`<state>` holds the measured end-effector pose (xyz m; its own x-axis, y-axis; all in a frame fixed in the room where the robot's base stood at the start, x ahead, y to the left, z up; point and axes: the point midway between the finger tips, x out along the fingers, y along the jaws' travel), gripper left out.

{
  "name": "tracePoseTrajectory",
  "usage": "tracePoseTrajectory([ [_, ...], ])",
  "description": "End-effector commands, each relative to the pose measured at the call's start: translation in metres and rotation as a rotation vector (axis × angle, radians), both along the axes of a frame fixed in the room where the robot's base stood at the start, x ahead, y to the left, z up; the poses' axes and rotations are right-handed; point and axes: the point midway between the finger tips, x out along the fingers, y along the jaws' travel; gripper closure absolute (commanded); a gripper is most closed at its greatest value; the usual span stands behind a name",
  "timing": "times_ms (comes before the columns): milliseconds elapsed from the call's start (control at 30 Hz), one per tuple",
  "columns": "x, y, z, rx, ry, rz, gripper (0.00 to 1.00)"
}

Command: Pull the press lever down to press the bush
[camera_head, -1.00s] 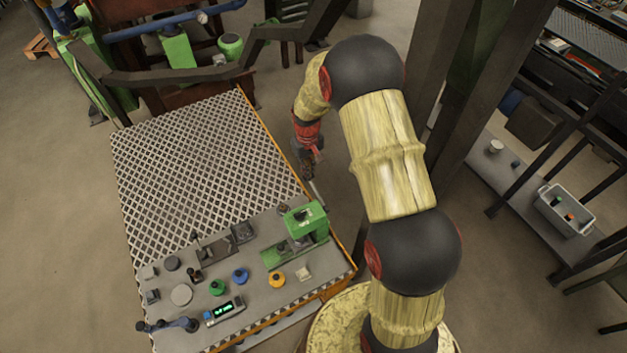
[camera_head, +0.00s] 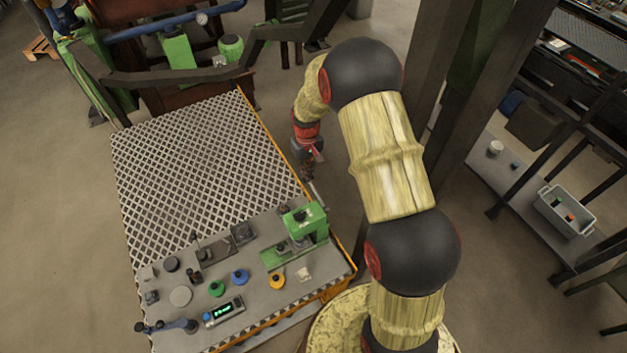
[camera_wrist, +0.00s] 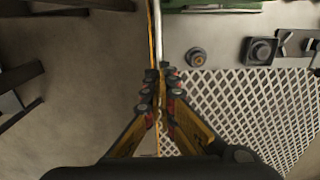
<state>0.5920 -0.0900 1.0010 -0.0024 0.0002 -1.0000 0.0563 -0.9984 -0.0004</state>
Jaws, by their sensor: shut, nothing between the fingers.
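The green press (camera_head: 303,225) stands at the right front of the workbench. Its pale metal lever (camera_head: 317,191) sticks up and out from its far side, over the bench's right edge. My gripper (camera_head: 314,166) is just beyond the lever's free end. In the wrist view my gripper (camera_wrist: 160,78) is shut, with its fingertips at the end of the lever (camera_wrist: 159,40); whether they touch it I cannot tell. Part of the green press (camera_wrist: 212,9) shows at the top of that view. I cannot make out the bush clearly under the press.
The workbench (camera_head: 205,160) has a bare lattice top at the back. Several small items stand at its front, including a green pot (camera_head: 217,288), a blue pot (camera_head: 240,276), an orange pot (camera_head: 277,281) and a digital display (camera_head: 223,311). A dark post (camera_head: 455,100) rises right of my arm.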

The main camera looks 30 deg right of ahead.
Motion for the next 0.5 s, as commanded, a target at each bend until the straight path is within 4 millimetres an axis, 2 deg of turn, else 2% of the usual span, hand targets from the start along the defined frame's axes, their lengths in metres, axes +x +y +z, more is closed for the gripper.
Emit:
tracePoseTrajectory([
  [500, 0.0016, 0.0001, -0.0080, 0.000, 0.002, 0.000, 1.00],
])
